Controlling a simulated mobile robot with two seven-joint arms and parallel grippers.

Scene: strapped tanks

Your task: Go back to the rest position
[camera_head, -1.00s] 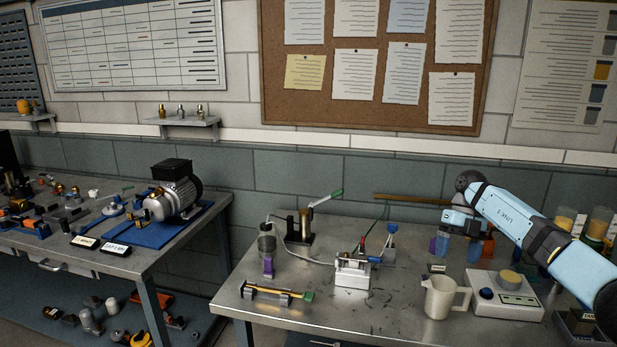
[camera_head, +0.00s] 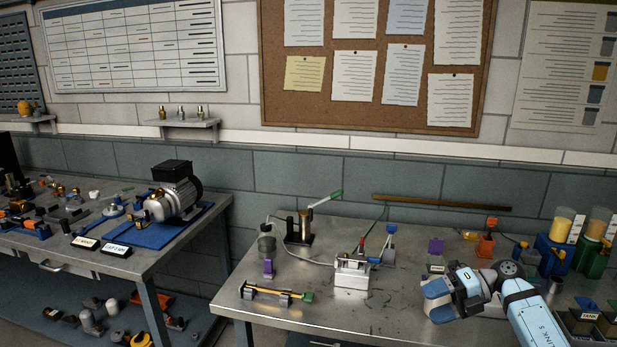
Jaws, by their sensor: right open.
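My right gripper (camera_head: 438,300) is open, low over the right part of the front bench, with its arm coming in from the lower right. No object shows between its light-blue fingers. It covers the place of the white jug and most of the scale beside it. Two tanks with amber contents stand at the far right of the bench, one in a blue holder (camera_head: 552,257) and one in a green holder (camera_head: 590,258). The gripper is apart from both. My left gripper is not in view.
A white clamp-like device (camera_head: 352,274) stands mid-bench, with a lever press (camera_head: 300,228) behind it. A yellow rod in a stand (camera_head: 277,294) lies at front left. An orange holder (camera_head: 486,246) stands behind my right wrist. The left bench carries a motor pump (camera_head: 175,190).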

